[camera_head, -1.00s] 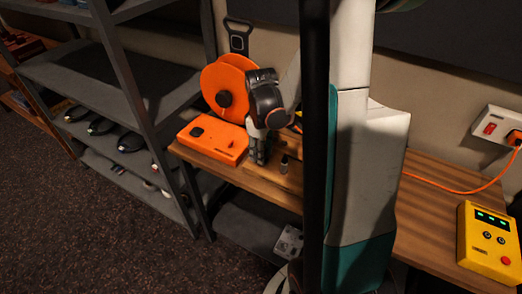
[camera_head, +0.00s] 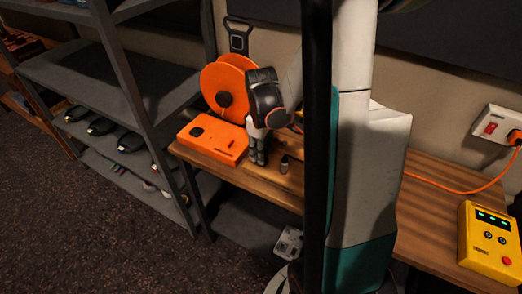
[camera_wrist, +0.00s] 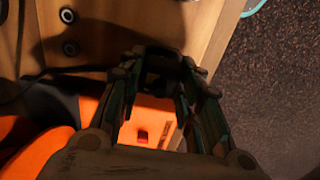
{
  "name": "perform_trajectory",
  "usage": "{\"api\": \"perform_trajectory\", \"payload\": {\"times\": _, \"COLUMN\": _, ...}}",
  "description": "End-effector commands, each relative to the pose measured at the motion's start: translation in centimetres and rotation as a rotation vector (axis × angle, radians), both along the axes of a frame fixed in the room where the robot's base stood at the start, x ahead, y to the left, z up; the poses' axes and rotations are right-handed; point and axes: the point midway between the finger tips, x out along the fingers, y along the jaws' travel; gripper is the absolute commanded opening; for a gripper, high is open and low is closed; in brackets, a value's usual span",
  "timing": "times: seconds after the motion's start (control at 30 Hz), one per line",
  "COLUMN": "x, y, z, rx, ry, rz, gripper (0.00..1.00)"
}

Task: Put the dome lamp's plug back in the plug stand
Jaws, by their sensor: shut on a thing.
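My gripper (camera_head: 258,154) points down over the wooden desk, just right of the orange box in the head view. In the wrist view my gripper (camera_wrist: 163,68) is shut on a small dark thing (camera_wrist: 163,66) between its fingertips. It looks like the plug, but it is too dark to be sure. My arm hides that part in the head view. I cannot identify the dome lamp.
The orange box (camera_head: 213,141) and a large orange reel (camera_head: 222,84) stand left of my gripper. A small grey cylinder (camera_head: 284,165) stands close on its right. A yellow control box (camera_head: 489,240) is at the far right. The desk's front edge is close by.

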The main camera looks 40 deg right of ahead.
Motion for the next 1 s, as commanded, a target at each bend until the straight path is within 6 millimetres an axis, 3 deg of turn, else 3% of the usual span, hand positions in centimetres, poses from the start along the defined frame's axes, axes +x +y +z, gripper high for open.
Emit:
{"api": "perform_trajectory", "payload": {"times": 0.83, "x": 0.0, "y": 0.0, "z": -1.3, "rx": 0.000, "ry": 0.000, "rz": 0.000, "gripper": 0.00}}
{"api": "perform_trajectory", "payload": {"times": 0.87, "x": 0.0, "y": 0.0, "z": -1.2, "rx": 0.000, "ry": 0.000, "rz": 0.000, "gripper": 0.37}}
{"api": "perform_trajectory", "payload": {"times": 0.93, "x": 0.0, "y": 0.0, "z": -1.2, "rx": 0.000, "ry": 0.000, "rz": 0.000, "gripper": 0.53}}
{"api": "perform_trajectory", "payload": {"times": 1.0, "x": 0.0, "y": 0.0, "z": -1.2, "rx": 0.000, "ry": 0.000, "rz": 0.000, "gripper": 0.56}}
